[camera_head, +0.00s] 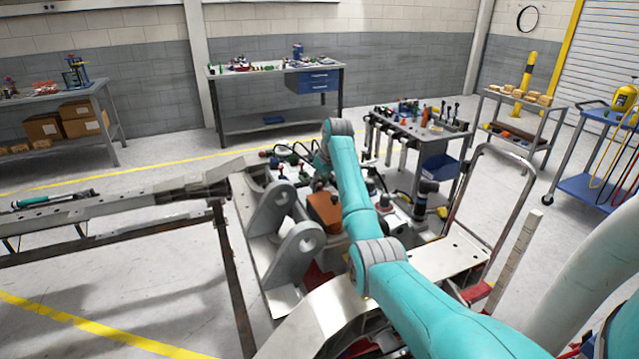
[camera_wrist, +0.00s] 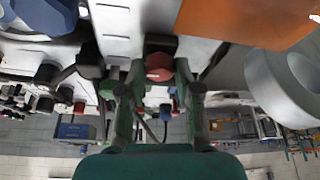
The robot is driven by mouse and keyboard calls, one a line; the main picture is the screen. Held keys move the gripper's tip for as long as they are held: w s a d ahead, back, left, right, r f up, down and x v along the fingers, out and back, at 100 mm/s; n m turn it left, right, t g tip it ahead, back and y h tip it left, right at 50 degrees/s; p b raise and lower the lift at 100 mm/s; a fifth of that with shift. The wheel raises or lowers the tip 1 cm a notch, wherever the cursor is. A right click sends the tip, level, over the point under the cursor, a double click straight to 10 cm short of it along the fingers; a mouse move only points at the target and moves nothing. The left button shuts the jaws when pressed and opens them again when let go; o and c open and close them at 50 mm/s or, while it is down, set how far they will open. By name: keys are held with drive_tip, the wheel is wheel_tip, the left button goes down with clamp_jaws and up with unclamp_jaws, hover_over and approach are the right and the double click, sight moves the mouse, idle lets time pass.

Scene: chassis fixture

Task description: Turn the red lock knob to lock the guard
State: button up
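The red lock knob (camera_wrist: 159,68) shows near the upper middle of the wrist view, in front of a dark block on the pale fixture. My gripper (camera_wrist: 160,72) has its two green-grey fingers spread, one on each side of the knob. A narrow gap seems to show on both sides; I cannot tell how deep the fingertips reach around it. In the head view my teal arm reaches over the fixture plate (camera_head: 262,246), and my gripper and the knob cannot be made out behind the arm.
In the wrist view an orange block (camera_wrist: 245,20) and a large grey ring-shaped lug (camera_wrist: 285,85) lie close on the right. Dark fittings and a blue part (camera_wrist: 45,15) are on the left. In the head view a tool cart (camera_head: 418,132) stands behind the fixture.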

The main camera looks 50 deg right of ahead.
clamp_jaws()
drive_tip(key=shift+m, duration=0.3)
drive_tip(key=m+h, duration=0.1)
drive_tip(key=m, duration=0.2)
drive_tip(key=m+g+h, duration=0.1)
drive_tip(key=m, duration=0.2)
drive_tip(key=shift+w+a, duration=0.15)
drive_tip(key=m+g, duration=0.2)
drive_tip(key=m, duration=0.2)
drive_tip(key=shift+m+h, duration=0.4)
drive_tip(key=m+g, duration=0.2)
drive_tip(key=m, duration=0.2)
drive_tip(key=shift+w+m, duration=0.15)
drive_tip(key=shift+m, duration=0.25)
drive_tip(key=o, duration=0.7)
unclamp_jaws()
